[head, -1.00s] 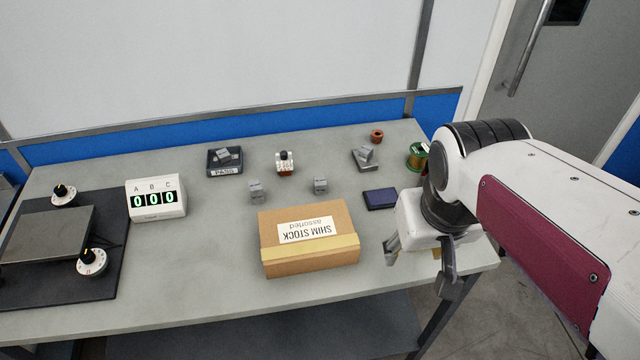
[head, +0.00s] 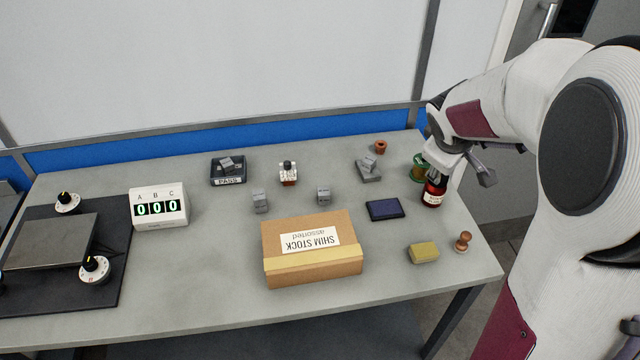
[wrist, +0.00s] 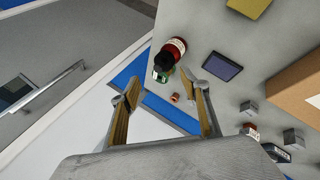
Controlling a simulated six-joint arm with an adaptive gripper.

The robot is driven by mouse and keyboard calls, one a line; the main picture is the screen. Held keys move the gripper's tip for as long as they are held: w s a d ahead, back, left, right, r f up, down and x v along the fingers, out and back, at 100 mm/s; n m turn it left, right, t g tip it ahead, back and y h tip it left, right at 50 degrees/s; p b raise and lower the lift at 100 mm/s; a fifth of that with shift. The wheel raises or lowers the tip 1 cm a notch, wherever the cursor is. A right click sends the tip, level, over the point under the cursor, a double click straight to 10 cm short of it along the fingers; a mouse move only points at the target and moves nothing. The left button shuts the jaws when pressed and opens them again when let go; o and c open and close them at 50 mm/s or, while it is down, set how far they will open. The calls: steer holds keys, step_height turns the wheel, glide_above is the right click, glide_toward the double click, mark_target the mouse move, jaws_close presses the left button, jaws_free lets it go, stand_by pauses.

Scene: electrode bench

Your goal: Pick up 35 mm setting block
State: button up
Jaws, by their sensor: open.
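Several small grey blocks are on the bench, and their markings are too small to read, so I cannot tell which is 35 mm. One block (head: 260,201) and another block (head: 323,194) stand behind the cardboard box. Another grey block (head: 229,163) lies in the dark PASS tray (head: 228,182). A further block (head: 368,160) rests tilted on a grey base (head: 370,175). My gripper (head: 463,166) is open and empty at the right end of the bench, above and near the dark bottle. In the wrist view its spread fingers (wrist: 166,91) have nothing between them at fingertip height.
The shim stock box (head: 312,262) fills the front middle. A dark bottle (head: 434,188), green spool (head: 418,168), copper cup (head: 380,147), blue pad (head: 385,209), yellow block (head: 424,252) and wooden stamp (head: 463,242) are at the right. A counter display (head: 158,207) stands left.

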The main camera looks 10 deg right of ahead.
steer(key=w+d+f+n+t+y, duration=0.1)
steer(key=w+f+n+t+y, duration=0.15)
steer(key=w+n, duration=0.6)
steer(key=w+f+n+t+y, duration=0.1)
steer(key=w+f+n+t, duration=0.2)
steer(key=w+n, duration=0.55)
steer(key=w+a+f+n+g+y, duration=0.1)
steer(key=a+n+y, duration=0.2)
steer(key=a+n, duration=0.1)
steer(key=w+a+f+n+g+y, duration=0.1)
steer(key=a+f+n+y, duration=0.1)
steer(key=n, duration=0.4)
steer(key=w+a+f+n+g+y, duration=0.1)
steer(key=a+n+y, duration=0.3)
steer(key=a+n, duration=0.2)
steer(key=shift+w+a+f, duration=0.15)
steer(key=shift+a+f, duration=0.1)
steer(key=shift+a, duration=0.05)
steer(key=s+a+r+n+g+y, duration=0.3)
steer(key=s+n, duration=0.6)
steer(key=n, duration=0.3)
steer(key=a+g+y, duration=0.1)
steer(key=a+g, duration=0.1)
steer(key=a, duration=0.1)
steer(key=shift+s+a+r+g, duration=0.15)
steer(key=shift+s+r+g, duration=0.15)
steer(key=shift+s+g, duration=0.05)
steer(key=shift+y, duration=0.25)
